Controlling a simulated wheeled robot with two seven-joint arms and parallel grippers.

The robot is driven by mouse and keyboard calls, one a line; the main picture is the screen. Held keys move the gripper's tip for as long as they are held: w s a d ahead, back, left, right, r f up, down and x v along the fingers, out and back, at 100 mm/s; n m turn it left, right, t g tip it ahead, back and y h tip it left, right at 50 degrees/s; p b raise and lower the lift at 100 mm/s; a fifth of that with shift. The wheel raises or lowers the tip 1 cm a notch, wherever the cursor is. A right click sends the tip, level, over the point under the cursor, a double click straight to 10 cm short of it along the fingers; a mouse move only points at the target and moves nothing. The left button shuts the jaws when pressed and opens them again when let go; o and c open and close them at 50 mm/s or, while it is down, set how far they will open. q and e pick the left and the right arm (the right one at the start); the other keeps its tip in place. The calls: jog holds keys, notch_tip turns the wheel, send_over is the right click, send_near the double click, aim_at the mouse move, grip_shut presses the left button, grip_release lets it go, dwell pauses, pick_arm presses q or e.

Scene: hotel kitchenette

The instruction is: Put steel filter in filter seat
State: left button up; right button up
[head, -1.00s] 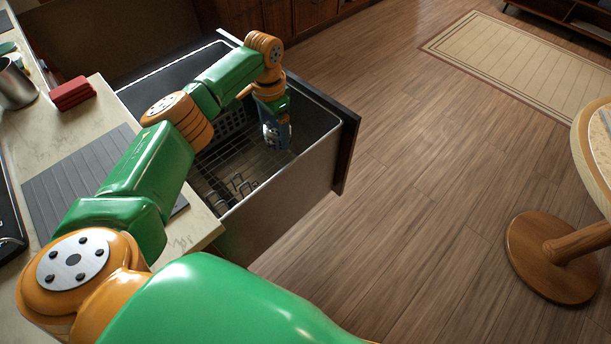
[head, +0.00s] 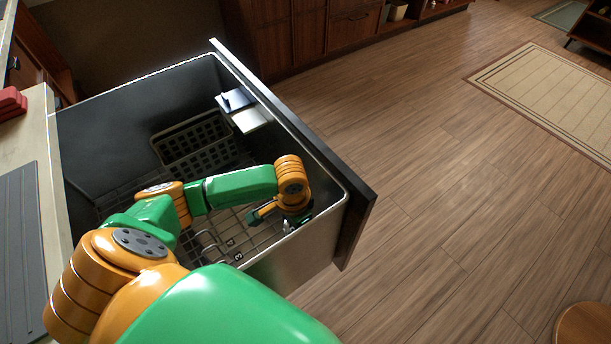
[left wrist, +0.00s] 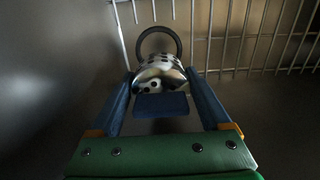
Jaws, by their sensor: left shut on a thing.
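In the left wrist view my left gripper (left wrist: 160,105) is shut on the shiny, perforated steel filter (left wrist: 158,74), which sits between the blue fingertips. A dark ring (left wrist: 160,38) shows just beyond the filter; I cannot tell whether it is the filter seat or a part of the filter. In the head view my left gripper (head: 294,224) is inside the pulled-out steel drawer tub (head: 322,187), low near its front right wall. My own arm hides most of the filter there. I cannot clearly make out the filter seat in either view.

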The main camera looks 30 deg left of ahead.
pick_arm(q)
jog(key=shift+d+f, duration=0.1)
jog(key=shift+f, duration=0.4)
notch_tip(320, 180, down, 9)
jog(key=b, duration=0.3)
jog(key=shift+s+f+b, duration=0.15)
jog(key=shift+f+b, duration=0.05)
jog(key=shift+b, duration=0.15)
jog(key=shift+r, duration=0.1)
jog(key=o, duration=1.2)
jog(key=shift+o, duration=0.2)
notch_tip(320, 180, up, 12)
jog(key=p, duration=0.4)
jog(key=shift+r+p, duration=0.1)
jog(key=shift+p, duration=0.2)
